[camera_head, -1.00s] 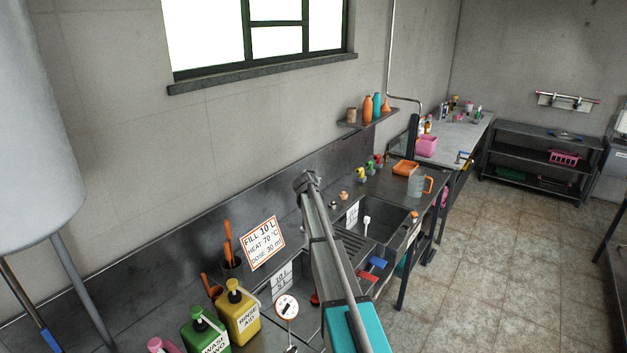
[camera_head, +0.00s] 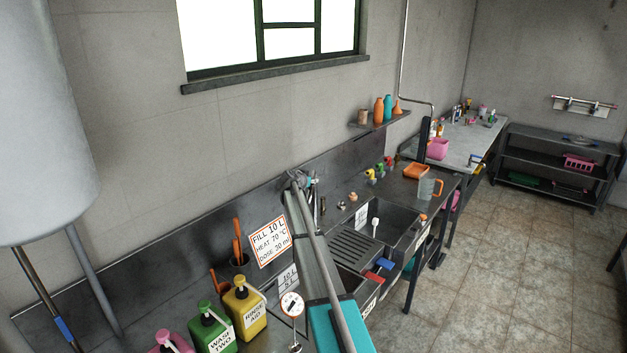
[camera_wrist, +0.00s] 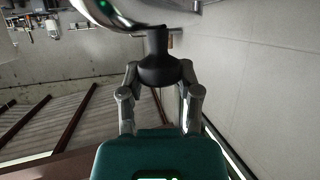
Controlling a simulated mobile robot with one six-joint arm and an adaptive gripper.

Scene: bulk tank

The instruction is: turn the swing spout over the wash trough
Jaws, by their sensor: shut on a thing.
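In the wrist view my gripper (camera_wrist: 160,82) has both fingers closed on a black knob (camera_wrist: 158,58). The knob joins the curved chrome swing spout (camera_wrist: 115,12) at the top of the picture. In the head view my gripper (camera_head: 297,180) is at the back of the counter, by the wall, and hides most of the spout. A left basin with a 10 L / 5 L level plate (camera_head: 288,278) is partly hidden by my arm. A right basin (camera_head: 390,218) is open to view. I cannot tell which is the wash trough.
Green and yellow pump bottles (camera_head: 245,308), a fill sign (camera_head: 270,242) and a dial thermometer (camera_head: 292,304) stand left of my arm. A ribbed drainer (camera_head: 362,250) lies between the basins. A clear jug (camera_head: 428,189) stands at the right. The floor there is clear.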

